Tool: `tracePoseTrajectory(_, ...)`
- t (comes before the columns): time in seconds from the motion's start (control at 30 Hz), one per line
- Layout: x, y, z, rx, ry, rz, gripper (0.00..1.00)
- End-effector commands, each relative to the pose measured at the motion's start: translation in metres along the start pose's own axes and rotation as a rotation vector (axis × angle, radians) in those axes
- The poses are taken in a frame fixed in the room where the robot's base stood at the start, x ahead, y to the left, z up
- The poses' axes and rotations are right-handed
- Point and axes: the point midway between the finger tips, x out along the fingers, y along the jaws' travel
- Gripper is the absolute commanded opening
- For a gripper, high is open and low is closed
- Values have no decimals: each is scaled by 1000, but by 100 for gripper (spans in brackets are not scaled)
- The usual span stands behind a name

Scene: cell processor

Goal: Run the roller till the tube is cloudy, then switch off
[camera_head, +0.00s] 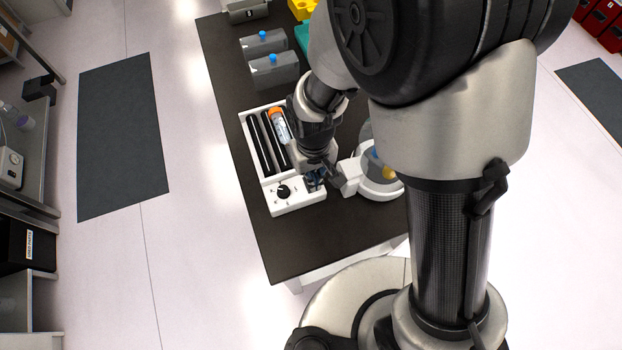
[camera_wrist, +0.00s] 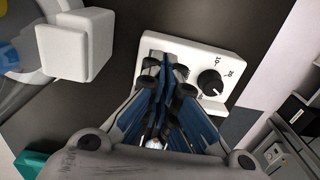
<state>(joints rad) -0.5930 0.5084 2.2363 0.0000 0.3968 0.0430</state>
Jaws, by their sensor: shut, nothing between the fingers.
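The white roller (camera_head: 247,135) with black rods lies on the dark table. A tube (camera_head: 280,127) with an orange cap rests on its rods; its contents look pale in the head view, but I cannot tell if they are cloudy. A black dial knob (camera_head: 283,191) is on the roller's white front panel, and it also shows in the wrist view (camera_wrist: 210,82) with numbers around it. My gripper (camera_wrist: 166,68) is shut and empty over the front panel, beside the knob. In the head view my gripper (camera_head: 318,182) hides the panel's right part.
A white round device (camera_head: 378,188) stands just right of the roller, close to my gripper. Two clear boxes with blue knobs (camera_head: 272,70) stand behind the roller. The dark table (camera_head: 300,250) is clear in front.

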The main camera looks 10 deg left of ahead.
Motion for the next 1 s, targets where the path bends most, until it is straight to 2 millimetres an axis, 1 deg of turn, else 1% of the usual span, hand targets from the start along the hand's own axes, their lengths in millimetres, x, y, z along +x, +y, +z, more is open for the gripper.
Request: tracePoseTrajectory(1.0,13,0,0,0,0,0,0)
